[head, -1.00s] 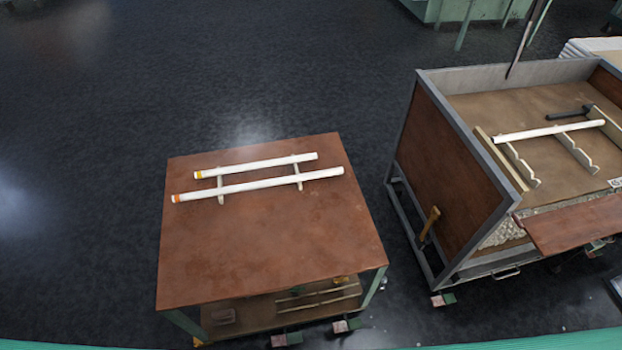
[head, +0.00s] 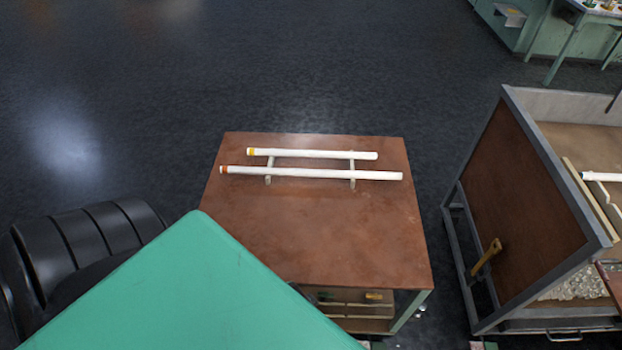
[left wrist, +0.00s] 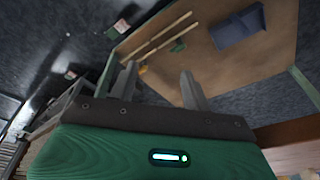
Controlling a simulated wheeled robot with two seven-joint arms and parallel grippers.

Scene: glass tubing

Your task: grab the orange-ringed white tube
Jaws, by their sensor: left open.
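In the head view the orange-ringed white tube (head: 315,173) is the longer, nearer of two tubes. It lies across two pale supports on the brown table (head: 320,230), its orange-red ring near the left end. A shorter white tube (head: 315,154) with a yellow ring lies parallel just behind it. My left gripper (left wrist: 157,88) shows in the left wrist view, open with nothing between its fingers. The left wrist view does not show the tubes. My right gripper is in neither view.
The table's lower shelf (head: 335,309) holds thin rods. A large wooden bin (head: 525,190) with a grey metal frame stands at the right, with a floor gap between it and the table. Dark floor (head: 330,70) behind the table is clear.

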